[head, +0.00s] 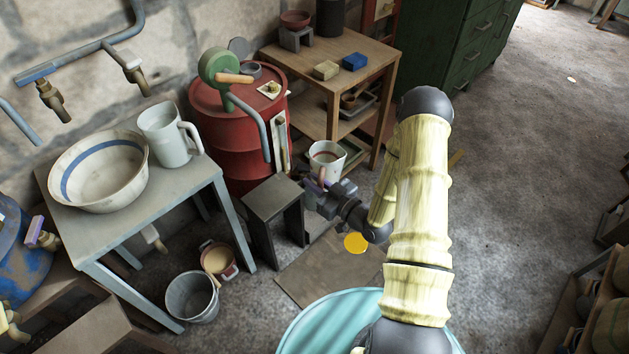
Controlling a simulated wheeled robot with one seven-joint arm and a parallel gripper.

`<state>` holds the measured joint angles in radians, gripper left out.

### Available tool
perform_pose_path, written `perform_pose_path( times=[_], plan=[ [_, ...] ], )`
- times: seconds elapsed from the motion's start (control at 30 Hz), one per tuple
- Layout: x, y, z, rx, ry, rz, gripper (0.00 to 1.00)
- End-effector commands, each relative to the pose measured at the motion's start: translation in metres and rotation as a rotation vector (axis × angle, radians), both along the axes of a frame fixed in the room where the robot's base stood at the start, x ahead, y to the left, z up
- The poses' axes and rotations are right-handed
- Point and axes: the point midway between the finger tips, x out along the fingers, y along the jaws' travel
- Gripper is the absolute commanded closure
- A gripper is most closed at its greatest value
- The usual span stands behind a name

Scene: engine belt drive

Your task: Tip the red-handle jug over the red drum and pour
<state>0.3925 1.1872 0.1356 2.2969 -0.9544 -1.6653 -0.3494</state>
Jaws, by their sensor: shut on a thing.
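A white jug (327,156) with brownish contents or a brown inside stands roughly upright in my gripper (319,186), in the middle of the head view. The red drum (228,150) stands to the left of the jug, behind a small dark stool. The jug is beside the drum in the picture, not over its lid.
On the drum's lid are a green round part (219,65) and a grey pipe. A wooden shelf table (357,52) stands behind the jug. A grey stool (273,198) is left of my gripper. A side table (187,180) holds a bowl and a white pitcher. Open floor lies right.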

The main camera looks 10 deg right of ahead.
Motion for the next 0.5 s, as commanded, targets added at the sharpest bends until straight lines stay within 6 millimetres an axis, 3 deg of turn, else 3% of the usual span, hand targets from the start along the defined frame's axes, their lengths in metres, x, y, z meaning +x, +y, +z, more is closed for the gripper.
perform_pose_path(
  times=[0.03, 0.5],
  plan=[
    [0.0, 0.0, 0.013, 0.001, 0.0, -0.01, 1.0],
    [0.004, -0.005, 0.064, 0.002, 0.0, -0.114, 1.0]
  ],
)
